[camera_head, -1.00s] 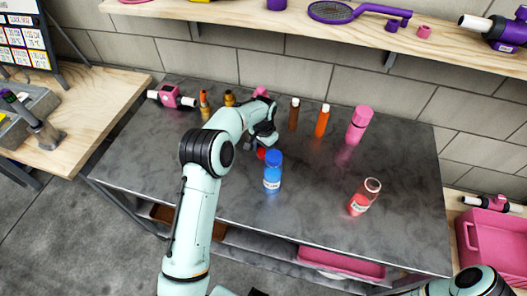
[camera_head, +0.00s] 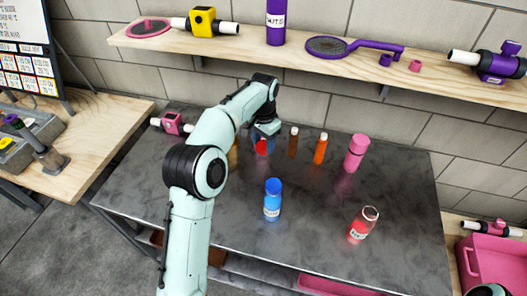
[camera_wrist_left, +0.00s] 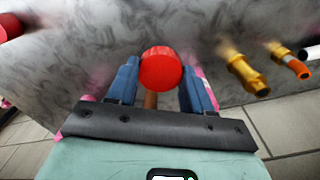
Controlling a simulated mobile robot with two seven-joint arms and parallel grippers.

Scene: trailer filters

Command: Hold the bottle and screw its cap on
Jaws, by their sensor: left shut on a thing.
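My left gripper (camera_head: 264,140) is shut on a red cap (camera_head: 261,147) and holds it over the back part of the dark table (camera_head: 315,220). In the left wrist view the red cap (camera_wrist_left: 160,69) sits between the two blue fingers (camera_wrist_left: 160,85). A red, see-through bottle (camera_head: 362,226) with a white label stands upright at the front right of the table. Its top shows a pale open rim with no cap on it. The cap is well to the left of this bottle and apart from it. My right gripper is out of view.
A blue bottle (camera_head: 272,198) stands between the cap and the front edge. Brown (camera_head: 293,143), orange (camera_head: 320,149) and pink (camera_head: 356,152) bottles stand along the back. A wooden shelf (camera_head: 290,58) hangs above. The table's front middle is mostly clear.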

